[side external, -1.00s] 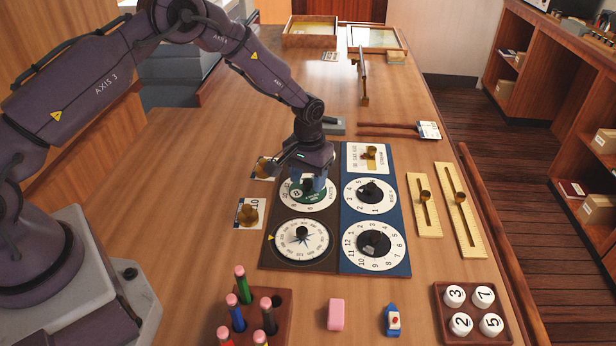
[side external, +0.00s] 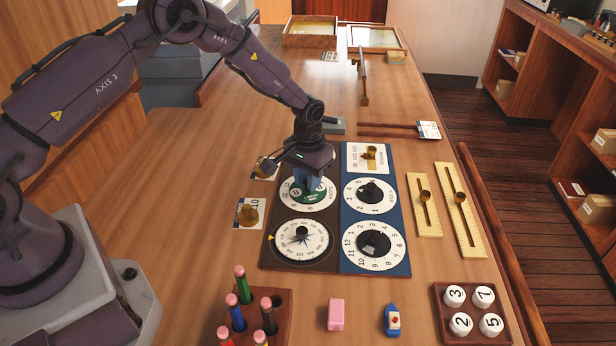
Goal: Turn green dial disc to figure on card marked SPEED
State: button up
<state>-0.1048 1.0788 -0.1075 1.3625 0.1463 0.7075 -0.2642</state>
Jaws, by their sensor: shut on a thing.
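The green dial disc (side external: 313,197) lies on a white numbered dial at the upper left of the dial board, partly hidden under my gripper. My gripper (side external: 309,184) points down over it and is shut on the disc's knob, which is mostly hidden by the fingers. A card with a brass weight (side external: 248,214) and the figure 10 lies left of the board. Another card with a brass piece (side external: 266,167) lies partly behind my gripper. I cannot read which card says SPEED.
The compass dial (side external: 301,241) and two black-centred dials (side external: 373,243) share the board. Brass sliders on wooden strips (side external: 460,212) lie to the right.

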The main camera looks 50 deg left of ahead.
jog(key=m, duration=0.6)
dwell(0.3)
jog(key=shift+m, duration=0.4)
jog(key=o, duration=0.9)
jog(key=shift+o, duration=0.2)
jog(key=shift+r, duration=0.1)
notch_tip(320, 180, up, 13)
